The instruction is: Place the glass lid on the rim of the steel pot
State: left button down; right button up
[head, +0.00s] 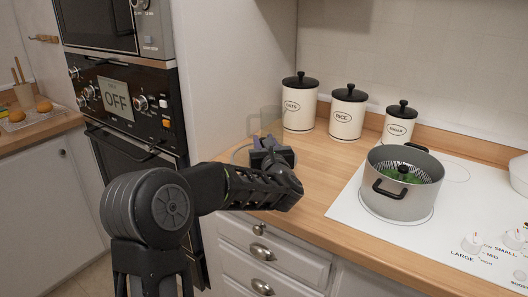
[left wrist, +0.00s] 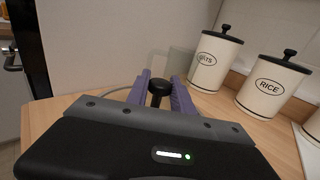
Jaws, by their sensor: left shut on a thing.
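The glass lid (head: 237,153) is at the left end of the wooden counter; only part of its thin clear rim shows in the head view. Its black knob (left wrist: 160,88) stands between the purple fingers of my left gripper (left wrist: 161,94), which is shut on it. In the head view my left gripper (head: 271,152) hides most of the lid, and I cannot tell if the lid touches the counter. The steel pot (head: 396,202) stands on the white hob to the right, apart from the gripper. Green contents and a dark knob-like thing show inside it. My right gripper is not in view.
White canisters marked OATS (head: 299,107), RICE (head: 346,116) and SUGAR (head: 398,128) line the wall behind. A faint clear square object (head: 266,119) stands behind my left gripper. Wall ovens (head: 125,103) are at left. Counter between the gripper and hob (head: 345,212) is clear.

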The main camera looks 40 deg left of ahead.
pick_arm(q)
notch_tip(320, 180, up, 7)
jog(key=shift+r, duration=0.1)
dwell(1.0)
